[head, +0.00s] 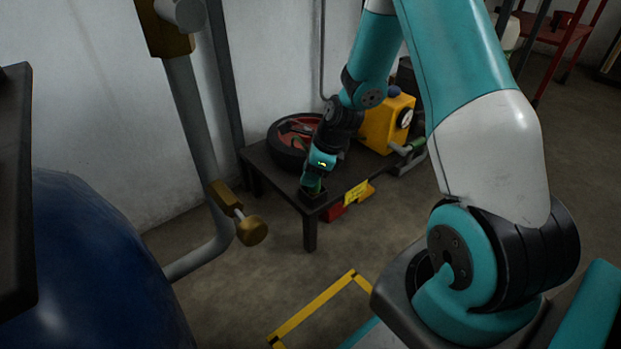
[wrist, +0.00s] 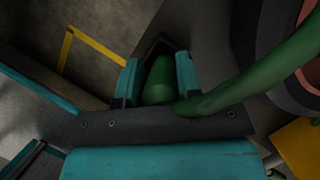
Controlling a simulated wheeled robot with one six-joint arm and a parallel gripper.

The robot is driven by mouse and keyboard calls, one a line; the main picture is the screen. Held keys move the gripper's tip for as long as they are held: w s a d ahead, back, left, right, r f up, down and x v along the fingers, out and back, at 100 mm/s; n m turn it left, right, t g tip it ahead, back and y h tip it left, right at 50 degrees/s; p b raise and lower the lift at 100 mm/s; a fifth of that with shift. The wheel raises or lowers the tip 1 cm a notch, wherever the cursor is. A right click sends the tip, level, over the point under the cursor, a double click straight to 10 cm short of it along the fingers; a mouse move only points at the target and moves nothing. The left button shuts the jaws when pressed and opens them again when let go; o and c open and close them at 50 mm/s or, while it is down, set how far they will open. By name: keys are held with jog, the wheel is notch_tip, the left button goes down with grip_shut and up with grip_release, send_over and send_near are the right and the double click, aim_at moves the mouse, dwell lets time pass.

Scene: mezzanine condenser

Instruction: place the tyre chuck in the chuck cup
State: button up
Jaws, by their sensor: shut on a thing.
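The green tyre chuck (wrist: 159,84) is between the two teal fingers of my gripper (wrist: 158,78) in the wrist view. My gripper (head: 314,181) is shut on it and points down at the near corner of the low dark table. A small dark square cup (head: 313,196) stands on that corner, directly below the fingers. In the wrist view the cup's dark rim (wrist: 161,42) shows around the chuck's far end. The chuck is at or inside the cup's mouth; I cannot tell how deep, or whether it touches the bottom.
A green hose (wrist: 262,72) runs from the chuck to the right. A black round reel with red inside (head: 288,135) lies on the table (head: 262,172), with a yellow machine (head: 386,125) behind. A yellow floor frame (head: 315,305) and a grey pipe with a brass valve (head: 250,230) are nearer.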

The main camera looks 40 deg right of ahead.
jog(key=o, duration=1.1)
jog(key=shift+c, duration=0.2)
jog(key=p+v, duration=0.7)
jog(key=v, duration=0.5)
jog(key=shift+r, duration=0.1)
